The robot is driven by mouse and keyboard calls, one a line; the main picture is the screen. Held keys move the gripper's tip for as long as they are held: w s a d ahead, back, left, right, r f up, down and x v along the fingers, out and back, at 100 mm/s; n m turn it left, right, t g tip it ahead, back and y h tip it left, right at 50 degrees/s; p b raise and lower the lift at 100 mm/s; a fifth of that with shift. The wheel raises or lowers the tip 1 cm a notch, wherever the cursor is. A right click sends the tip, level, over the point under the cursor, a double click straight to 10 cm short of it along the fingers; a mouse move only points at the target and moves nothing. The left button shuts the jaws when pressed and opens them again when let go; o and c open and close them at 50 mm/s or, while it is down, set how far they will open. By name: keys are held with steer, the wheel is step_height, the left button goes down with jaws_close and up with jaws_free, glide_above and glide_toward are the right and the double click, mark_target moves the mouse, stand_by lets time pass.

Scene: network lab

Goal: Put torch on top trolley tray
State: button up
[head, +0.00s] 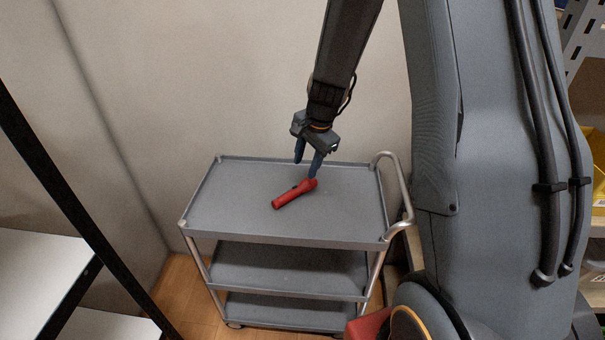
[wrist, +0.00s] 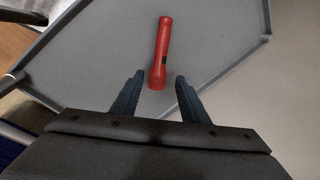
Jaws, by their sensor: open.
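The red torch (head: 291,195) lies on its side on the top tray of the grey trolley (head: 235,190), near the middle of the tray. In the wrist view the torch (wrist: 161,50) points away from me, its wider end near my fingertips. My gripper (head: 308,173) is open above the tray, close to the wider end of the torch. In the wrist view my gripper (wrist: 158,80) has its two fingers apart, one on each side of that end, with gaps between. Nothing is held. The tray (wrist: 225,45) also shows there, with its raised rim.
The trolley has a raised rim, a handle (head: 402,190) at its right and two lower shelves (head: 290,268). A pale wall (head: 200,70) stands close behind it. A white shelf unit with a black post (head: 75,210) is at the left. The rest of the top tray is clear.

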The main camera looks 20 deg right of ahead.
steer(key=s+a+r+n+g, duration=0.1)
steer(key=s+r+n, duration=0.2)
steer(key=s+n, duration=0.3)
steer(key=s+a+r+n+h, duration=0.1)
steer(key=s+r+n, duration=0.2)
steer(key=s+n, duration=0.4)
steer(key=s, duration=0.9)
steer(key=shift+s+a+r+g, duration=0.2)
steer(key=shift+a+g, duration=0.2)
